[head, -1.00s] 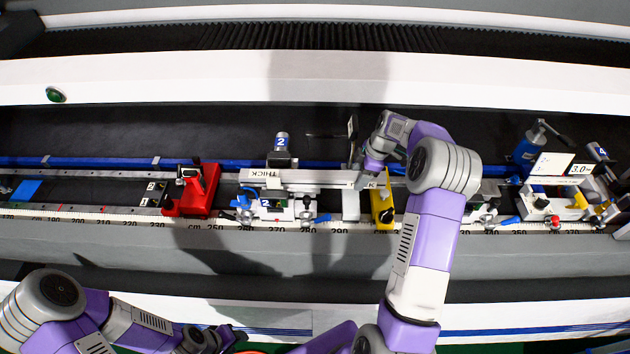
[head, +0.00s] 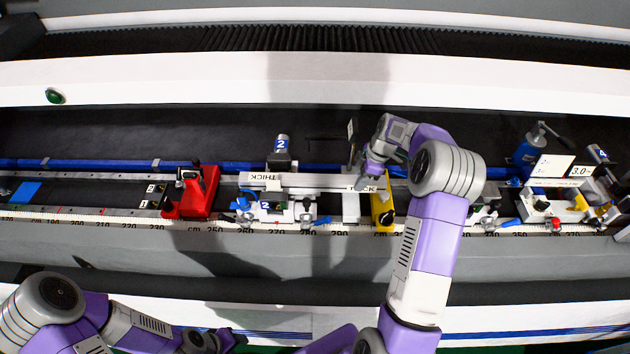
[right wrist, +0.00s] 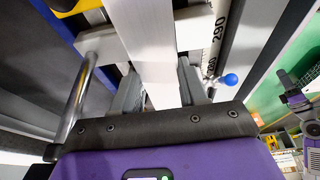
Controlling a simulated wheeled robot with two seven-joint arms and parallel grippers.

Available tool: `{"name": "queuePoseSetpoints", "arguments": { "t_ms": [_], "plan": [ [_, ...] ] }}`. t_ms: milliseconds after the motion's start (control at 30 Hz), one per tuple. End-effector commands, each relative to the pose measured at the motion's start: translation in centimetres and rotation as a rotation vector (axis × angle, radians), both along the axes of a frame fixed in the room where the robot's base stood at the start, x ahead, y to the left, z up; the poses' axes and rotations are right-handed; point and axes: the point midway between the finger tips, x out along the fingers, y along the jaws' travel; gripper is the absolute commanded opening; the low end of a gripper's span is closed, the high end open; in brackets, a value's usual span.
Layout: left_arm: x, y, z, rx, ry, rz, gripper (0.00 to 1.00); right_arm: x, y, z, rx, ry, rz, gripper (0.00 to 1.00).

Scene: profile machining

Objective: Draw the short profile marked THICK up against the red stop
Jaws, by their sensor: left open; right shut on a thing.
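The short profile marked THICK (head: 310,181) is a pale bar lying along the rail in the head view. Its left end is a small gap to the right of the red stop (head: 200,193). My right gripper (head: 365,180) is shut on the profile's right end; the arm partly hides that end. In the right wrist view the profile (right wrist: 148,45) runs between the two fingers (right wrist: 158,88). My left gripper (head: 228,338) is open and low in the head view, in front of the machine, away from the profile.
Below the profile is a clamp unit marked 2 (head: 275,208) with blue levers. A yellow block (head: 382,215) stands just below my right gripper. A scale (head: 110,217) runs along the front.

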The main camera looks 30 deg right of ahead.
Motion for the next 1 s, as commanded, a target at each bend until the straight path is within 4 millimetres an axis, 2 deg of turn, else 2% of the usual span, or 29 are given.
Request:
{"name": "queuePoseSetpoints", "arguments": {
  "t_ms": [1000],
  "plan": [
    [0.0,0.0,-0.9,0.0,0.0,0.0,0.43,-1.8,0.9,-0.5,0.004,0.016,0.004,0.03]
  ]
}}
